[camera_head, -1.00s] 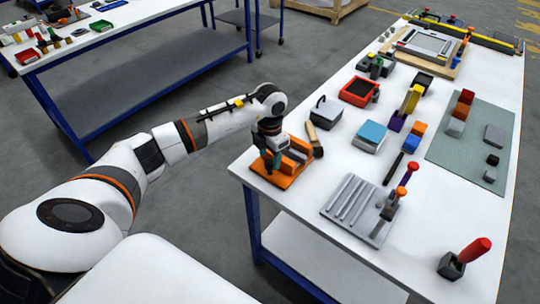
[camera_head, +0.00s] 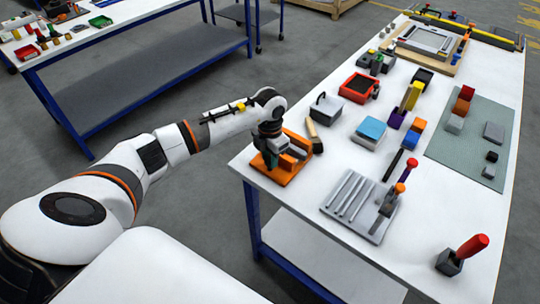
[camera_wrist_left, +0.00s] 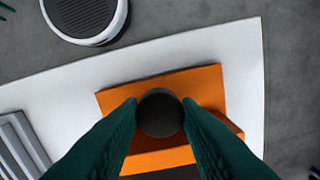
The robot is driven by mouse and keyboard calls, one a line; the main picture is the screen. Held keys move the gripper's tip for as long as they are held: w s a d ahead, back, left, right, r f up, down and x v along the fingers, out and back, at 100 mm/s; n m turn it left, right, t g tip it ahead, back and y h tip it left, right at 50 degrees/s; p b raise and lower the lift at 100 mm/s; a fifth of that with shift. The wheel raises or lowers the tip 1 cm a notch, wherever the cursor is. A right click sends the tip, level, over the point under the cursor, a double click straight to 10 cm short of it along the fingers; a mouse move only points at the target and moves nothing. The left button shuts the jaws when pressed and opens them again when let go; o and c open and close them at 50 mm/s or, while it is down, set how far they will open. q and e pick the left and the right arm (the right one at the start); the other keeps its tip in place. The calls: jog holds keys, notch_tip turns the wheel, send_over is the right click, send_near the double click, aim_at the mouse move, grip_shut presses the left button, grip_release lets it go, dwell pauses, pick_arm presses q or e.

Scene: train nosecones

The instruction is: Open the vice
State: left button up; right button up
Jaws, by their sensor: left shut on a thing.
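The vice is an orange block-like device (camera_head: 291,168) at the near left corner of the white table in the head view. Its orange body (camera_wrist_left: 205,85) fills the middle of the left wrist view. My left gripper (camera_head: 268,158) is over the vice's left side, pointing down. In the left wrist view its two dark green fingers (camera_wrist_left: 160,118) close from both sides on a dark round knob (camera_wrist_left: 159,108) of the vice. The fingers hide part of the vice, and the jaw gap cannot be made out. My right gripper is not in view.
A grey grooved plate (camera_head: 352,203) lies to the right of the vice. A wooden-handled brush (camera_head: 314,136) and a dark-topped grey box (camera_head: 326,107) stand close behind it. The table edge (camera_head: 250,178) runs just in front.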

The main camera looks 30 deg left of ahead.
pick_arm(q)
jog(key=shift+n, duration=0.3)
jog(key=n+b, duration=0.1)
jog(key=n, duration=0.3)
jog(key=shift+n, duration=0.4)
jog(key=n, duration=0.3)
jog(key=shift+r+n+b, duration=0.15)
jog(key=shift+n+b, duration=0.15)
jog(key=shift+n, duration=1.3)
jog(key=shift+w+a, duration=0.1)
jog(key=o, duration=1)
jog(key=shift+r, duration=0.1)
jog(key=shift+c, duration=0.2)
